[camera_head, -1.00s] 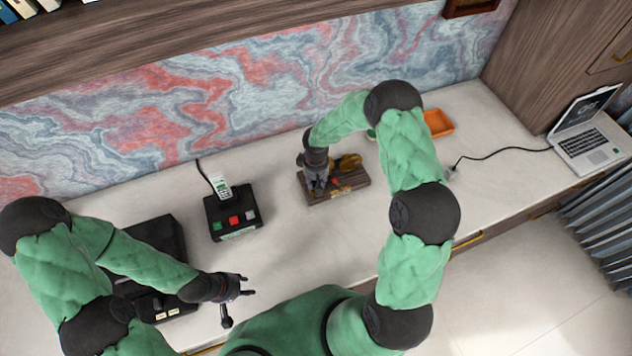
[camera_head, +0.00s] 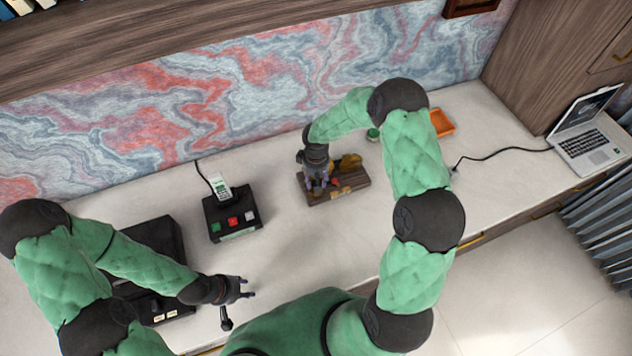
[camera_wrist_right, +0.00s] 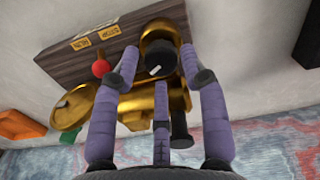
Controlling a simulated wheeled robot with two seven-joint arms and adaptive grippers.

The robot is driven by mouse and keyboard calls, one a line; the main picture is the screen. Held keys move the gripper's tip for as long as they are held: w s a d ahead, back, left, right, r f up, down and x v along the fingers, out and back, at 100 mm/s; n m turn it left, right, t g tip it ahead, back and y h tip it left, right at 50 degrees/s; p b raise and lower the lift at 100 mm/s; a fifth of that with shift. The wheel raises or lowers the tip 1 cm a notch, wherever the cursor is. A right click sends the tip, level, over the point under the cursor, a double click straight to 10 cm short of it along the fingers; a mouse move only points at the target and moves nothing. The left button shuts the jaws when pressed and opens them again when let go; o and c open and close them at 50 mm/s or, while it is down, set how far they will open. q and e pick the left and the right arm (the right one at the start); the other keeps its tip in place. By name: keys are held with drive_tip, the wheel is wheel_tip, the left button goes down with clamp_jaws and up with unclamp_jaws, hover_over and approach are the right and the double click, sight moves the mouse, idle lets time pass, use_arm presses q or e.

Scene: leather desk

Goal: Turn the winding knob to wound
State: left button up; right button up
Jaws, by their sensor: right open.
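A dark wooden base (camera_head: 355,193) with brass fittings stands near the middle of the desk. In the right wrist view, the base (camera_wrist_right: 115,50) carries brass labels, a red ball (camera_wrist_right: 100,68) and a brass housing with a black knob (camera_wrist_right: 160,60) bearing a white mark. My right gripper (camera_head: 318,188) is over the left part of the base. In its wrist view, the open fingers (camera_wrist_right: 160,78) stand around the black knob; contact cannot be told. My left gripper (camera_head: 250,287) is open and empty above the desk's front edge.
A black box with coloured buttons (camera_head: 233,221) stands left of the base. A black device (camera_head: 160,240) lies under my left arm. A green cup (camera_head: 373,134), orange tray (camera_head: 442,123) and laptop (camera_head: 588,140) stand to the right.

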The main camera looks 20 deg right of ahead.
wheel_tip(320, 180, up, 10)
idle(0.4)
idle(0.5)
